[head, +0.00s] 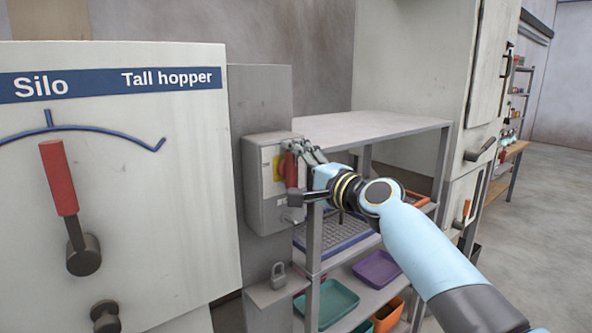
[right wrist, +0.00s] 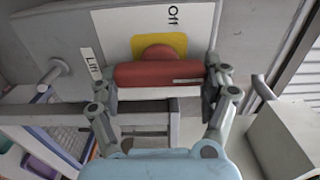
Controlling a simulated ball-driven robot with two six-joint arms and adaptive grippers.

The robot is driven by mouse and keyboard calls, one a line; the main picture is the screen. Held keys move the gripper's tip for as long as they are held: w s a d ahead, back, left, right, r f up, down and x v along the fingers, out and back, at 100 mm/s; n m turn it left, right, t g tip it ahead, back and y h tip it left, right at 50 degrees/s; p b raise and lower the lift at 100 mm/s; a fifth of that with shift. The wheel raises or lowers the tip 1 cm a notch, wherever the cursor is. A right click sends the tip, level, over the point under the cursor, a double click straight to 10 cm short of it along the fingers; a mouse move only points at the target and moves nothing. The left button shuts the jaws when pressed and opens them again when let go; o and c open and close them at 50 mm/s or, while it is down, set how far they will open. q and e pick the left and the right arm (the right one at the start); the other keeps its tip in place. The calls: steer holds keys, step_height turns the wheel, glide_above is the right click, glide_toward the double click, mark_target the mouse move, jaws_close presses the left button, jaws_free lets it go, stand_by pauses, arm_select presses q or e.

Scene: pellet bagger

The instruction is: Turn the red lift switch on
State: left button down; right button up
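The red lift switch (head: 291,170) is a red bar handle in front of a yellow plate on a grey box (head: 262,205). In the right wrist view the red handle (right wrist: 158,74) lies across the picture, with a yellow plate (right wrist: 178,43) and round red hub behind it. My left gripper is not in view.
A silo panel (head: 150,170) marked "Tall hopper" with a red lever (head: 58,178) stands at the left. A grey shelf rack (head: 375,125) holds a teal tray (head: 330,300) and a purple tray (head: 378,269). A padlock (head: 278,275) is below the switch box. Open floor is at the right.

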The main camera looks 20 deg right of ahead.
steer(key=o, duration=0.4)
steer(key=v, duration=1.2)
